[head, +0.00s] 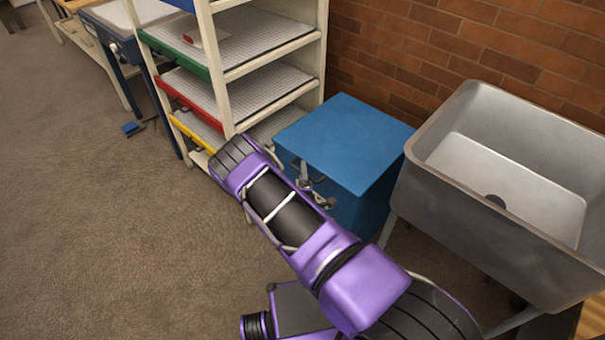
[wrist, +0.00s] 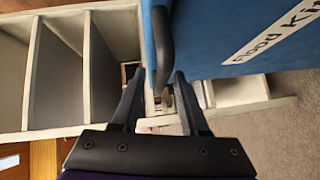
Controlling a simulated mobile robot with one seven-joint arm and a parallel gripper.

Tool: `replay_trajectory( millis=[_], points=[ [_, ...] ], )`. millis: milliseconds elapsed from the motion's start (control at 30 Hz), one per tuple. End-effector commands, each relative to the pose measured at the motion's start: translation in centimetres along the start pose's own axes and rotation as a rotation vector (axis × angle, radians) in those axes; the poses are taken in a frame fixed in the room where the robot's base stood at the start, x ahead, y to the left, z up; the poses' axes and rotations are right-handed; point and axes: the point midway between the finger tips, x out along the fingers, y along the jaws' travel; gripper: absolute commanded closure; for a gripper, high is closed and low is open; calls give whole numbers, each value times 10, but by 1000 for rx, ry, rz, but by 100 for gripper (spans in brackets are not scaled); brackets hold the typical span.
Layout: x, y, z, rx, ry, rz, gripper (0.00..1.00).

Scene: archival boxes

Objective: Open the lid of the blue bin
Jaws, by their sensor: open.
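The blue bin (head: 345,135) stands between the shelf and the sink in the head view, its flat lid shut. In the wrist view the bin's blue side (wrist: 210,35) fills the top right and bears a white "Flood Kit" label (wrist: 275,32). A dark curved handle (wrist: 163,42) stands out from this side. My gripper (wrist: 159,78) is open, its two fingers apart and pointing at the handle. The handle's end shows near the gap between the fingertips; I cannot tell whether they touch it. In the head view my arm hides part of the bin's front.
A cream shelf unit (head: 217,60) with coloured shelf edges stands left of the bin. A grey metal sink (head: 480,215) stands close on the right. A brick wall (head: 400,45) is behind. Open carpet (head: 90,230) lies to the left, with a small blue object (head: 132,128) on it.

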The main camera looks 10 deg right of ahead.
Motion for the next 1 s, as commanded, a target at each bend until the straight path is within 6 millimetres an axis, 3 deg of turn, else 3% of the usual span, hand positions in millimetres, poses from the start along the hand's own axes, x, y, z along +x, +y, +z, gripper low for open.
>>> replay_trajectory(
  millis=[267,533,1000],
  points=[
    [2,0,0,0,1,0,56],
    [2,0,0,0,1,0,100],
    [1,0,0,1,1,1,100]
  ],
)
